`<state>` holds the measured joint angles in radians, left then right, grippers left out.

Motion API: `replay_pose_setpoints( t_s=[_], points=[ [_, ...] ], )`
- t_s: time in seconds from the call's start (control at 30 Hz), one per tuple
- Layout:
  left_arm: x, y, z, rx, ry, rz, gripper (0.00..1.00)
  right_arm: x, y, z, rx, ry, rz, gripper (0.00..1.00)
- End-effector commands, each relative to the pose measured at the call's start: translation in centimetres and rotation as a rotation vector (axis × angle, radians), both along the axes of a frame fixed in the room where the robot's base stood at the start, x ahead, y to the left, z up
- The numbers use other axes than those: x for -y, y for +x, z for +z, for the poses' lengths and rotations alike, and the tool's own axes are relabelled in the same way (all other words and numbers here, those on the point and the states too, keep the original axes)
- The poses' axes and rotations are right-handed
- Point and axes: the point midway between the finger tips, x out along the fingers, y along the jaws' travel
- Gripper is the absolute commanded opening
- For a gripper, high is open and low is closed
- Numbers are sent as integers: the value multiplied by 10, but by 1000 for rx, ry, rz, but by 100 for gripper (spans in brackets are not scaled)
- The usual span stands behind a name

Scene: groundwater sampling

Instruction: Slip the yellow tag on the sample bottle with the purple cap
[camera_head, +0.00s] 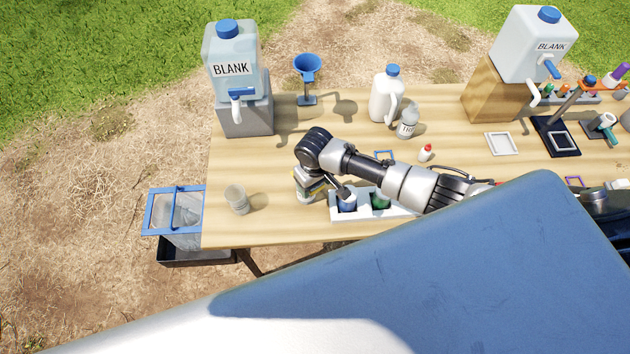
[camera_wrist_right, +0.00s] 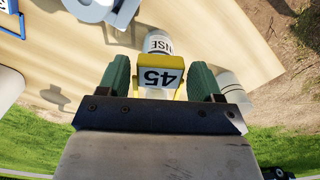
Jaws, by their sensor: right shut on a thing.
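My right gripper (camera_wrist_right: 162,80) is shut on the yellow tag (camera_wrist_right: 160,75), which shows a white plate marked 45 between the green fingers. In the head view my right gripper (camera_head: 322,184) is at the left part of the table, beside the white rack, and largely hides the tag. A white bottle with lettering ending in NSE (camera_wrist_right: 160,42) stands just beyond the tag in the wrist view. My left gripper is not in view.
A white jug (camera_head: 385,98), a clear bottle (camera_head: 408,122) and a small red-capped bottle (camera_head: 425,153) stand behind my arm. A blue-framed bin (camera_head: 160,212) hangs at the left edge.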

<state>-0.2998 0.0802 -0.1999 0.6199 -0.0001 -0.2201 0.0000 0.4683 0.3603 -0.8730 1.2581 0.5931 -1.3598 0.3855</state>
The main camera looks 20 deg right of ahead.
Motion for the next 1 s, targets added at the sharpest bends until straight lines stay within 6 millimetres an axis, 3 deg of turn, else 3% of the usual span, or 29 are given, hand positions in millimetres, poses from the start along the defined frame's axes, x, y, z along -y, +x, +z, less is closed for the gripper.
replay_pose_setpoints(
  t_s=[0.37, 0.4, 0.57, 0.87, 1.0],
  points=[
    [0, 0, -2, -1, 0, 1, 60, 0, 0, -4, 1, 0, 0, 52],
    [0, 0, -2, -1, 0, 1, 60, 0, 0, -4, 1, 0, 0, 70],
    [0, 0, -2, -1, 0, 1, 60, 0, 0, -4, 1, 0, 0, 94],
    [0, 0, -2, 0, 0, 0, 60, 0, 0, -2, 1, 0, 0, 95],
    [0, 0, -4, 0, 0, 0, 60, 0, 1, 10, 3, 2, 1, 95]
  ],
)
